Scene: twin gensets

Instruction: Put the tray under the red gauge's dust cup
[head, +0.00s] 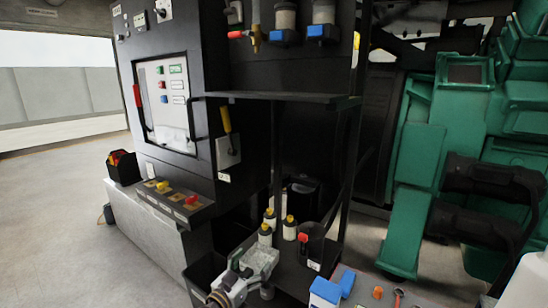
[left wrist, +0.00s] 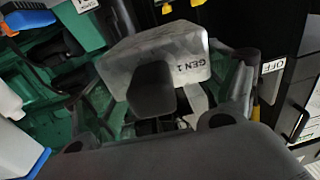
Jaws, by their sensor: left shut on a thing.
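A grey, box-like tray (head: 262,262) is at the bottom middle of the head view. My left gripper (head: 246,270) is shut on it, in front of the lower shelf. In the left wrist view, the grey tray (left wrist: 185,55) bears the words GEN 1, with a dark block in front of it and the gripper's fingers at either side. Two clear cups with blue bottoms, a left cup (head: 285,20) and a right cup (head: 323,14), hang above the upper shelf. No red gauge face is seen. My right gripper is not in view.
The black upper shelf (head: 290,97) and its posts stand above the lower shelf, where several yellow-capped bottles (head: 270,217) and a black container (head: 312,243) stand. A control cabinet (head: 165,85) is left, a green engine (head: 412,170) right.

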